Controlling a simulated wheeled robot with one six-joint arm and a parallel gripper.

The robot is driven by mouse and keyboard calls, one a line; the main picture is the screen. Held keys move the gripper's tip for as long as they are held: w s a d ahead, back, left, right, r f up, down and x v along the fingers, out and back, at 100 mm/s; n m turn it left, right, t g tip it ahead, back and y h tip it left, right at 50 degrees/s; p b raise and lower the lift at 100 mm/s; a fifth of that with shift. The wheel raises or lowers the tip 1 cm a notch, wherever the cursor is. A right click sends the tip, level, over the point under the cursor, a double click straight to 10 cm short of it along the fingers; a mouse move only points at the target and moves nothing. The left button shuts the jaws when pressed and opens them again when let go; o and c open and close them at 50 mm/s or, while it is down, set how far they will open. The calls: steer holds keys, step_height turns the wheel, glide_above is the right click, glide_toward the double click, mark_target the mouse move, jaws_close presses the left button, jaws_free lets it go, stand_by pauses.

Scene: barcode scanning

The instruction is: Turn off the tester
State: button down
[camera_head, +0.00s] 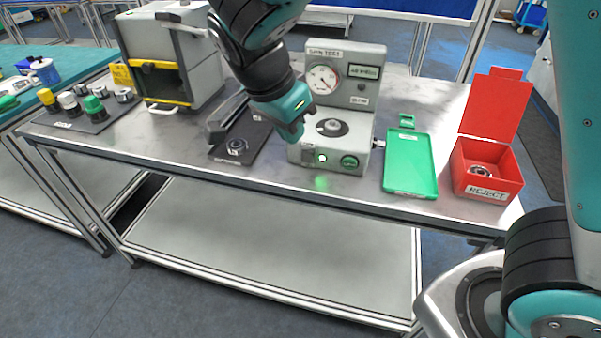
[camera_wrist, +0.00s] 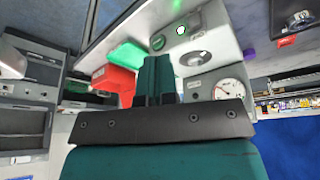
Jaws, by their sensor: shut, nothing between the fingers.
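The tester (camera_head: 375,75) is a light grey machine with a round gauge (camera_head: 323,80), a small display (camera_head: 364,72) and a dark round seat on its base. On its base front are a brightly lit green-white button (camera_head: 321,157) and a green knob (camera_head: 350,161). The wrist view also shows the tester (camera_wrist: 215,75), with the lit button (camera_wrist: 181,30) and the green knob (camera_wrist: 157,42). My gripper (camera_head: 298,138) is shut and empty, just left of the tester's base. In the wrist view its teal fingers (camera_wrist: 155,60) are together. Contact with the tester cannot be told.
Right of the tester lie a green tray (camera_head: 410,180) and an open red REJECT bin (camera_head: 508,187) holding a ring-shaped part. Left are a dark mat (camera_head: 225,153), a grey box machine (camera_head: 205,65) and a mat with several parts (camera_head: 60,122). The table's front edge is clear.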

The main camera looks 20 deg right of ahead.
mark_target(308, 157)
steer(key=w+a+f+m+h+b, duration=0.2)
steer(key=f+m, duration=0.4)
steer(key=m, duration=0.4)
steer(key=shift+w+a+m+t+h, duration=0.25)
steer(key=shift+a+m+t+h, duration=0.05)
steer(key=shift+a+h, duration=0.7)
steer(key=x, duration=1)
steer(key=shift+p, duration=0.3)
steer(key=shift+w+d+r+p, duration=0.25)
steer(key=shift+w+d+p, duration=0.45)
steer(key=shift+w, duration=0.35)
steer(key=shift+w+d, duration=0.35)
steer(key=shift+w, duration=0.25)
